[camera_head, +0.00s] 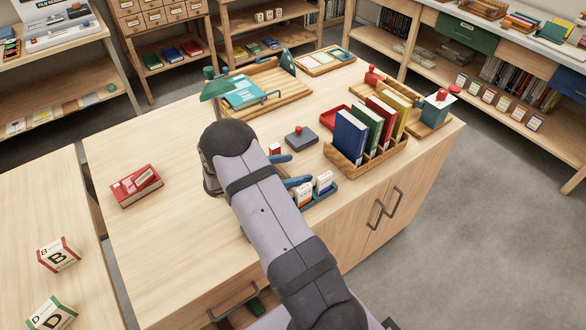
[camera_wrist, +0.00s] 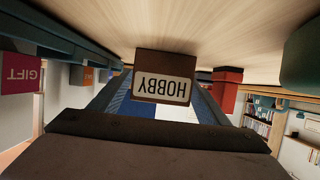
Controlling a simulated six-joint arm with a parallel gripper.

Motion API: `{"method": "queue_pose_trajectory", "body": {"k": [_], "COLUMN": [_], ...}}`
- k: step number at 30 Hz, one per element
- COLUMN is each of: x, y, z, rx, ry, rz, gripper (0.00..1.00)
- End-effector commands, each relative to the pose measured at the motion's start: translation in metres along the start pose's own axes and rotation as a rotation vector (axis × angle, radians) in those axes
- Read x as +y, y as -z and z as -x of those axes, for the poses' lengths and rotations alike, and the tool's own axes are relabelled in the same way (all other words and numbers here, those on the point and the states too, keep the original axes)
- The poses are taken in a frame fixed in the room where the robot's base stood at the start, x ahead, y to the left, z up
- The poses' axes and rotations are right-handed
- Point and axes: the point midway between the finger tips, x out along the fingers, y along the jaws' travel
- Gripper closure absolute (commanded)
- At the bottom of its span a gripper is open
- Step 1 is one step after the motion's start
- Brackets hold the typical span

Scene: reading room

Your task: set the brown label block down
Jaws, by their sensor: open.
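The brown label block (camera_wrist: 162,78), marked HOBBY, is in the middle of the wrist view, which shows the room upside down. Its base appears to meet the pale table top, and it looks upright.
White-faced label blocks (camera_head: 303,193) stand in the tray; a magenta GIFT block (camera_wrist: 22,73) shows in the wrist view. A book rack (camera_head: 372,160), a dark stamp pad (camera_head: 301,137) and a small red block (camera_head: 274,149) are close by. The table's left part is clear around a red book (camera_head: 137,186).

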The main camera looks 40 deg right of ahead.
Motion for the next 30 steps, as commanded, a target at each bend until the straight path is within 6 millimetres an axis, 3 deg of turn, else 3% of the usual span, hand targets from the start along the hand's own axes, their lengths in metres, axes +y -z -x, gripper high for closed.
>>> {"method": "queue_pose_trajectory", "body": {"k": [8,21,30], "x": [-0.001,-0.001,0.000], "y": [0.001,0.001,0.002], "z": [0.024,0.099,0.120], "rx": [0.001,0.000,0.000], "ry": [0.004,0.004,0.001], "rz": [-0.001,-0.001,-0.001], "gripper": [0.30,0.30,0.30]}}
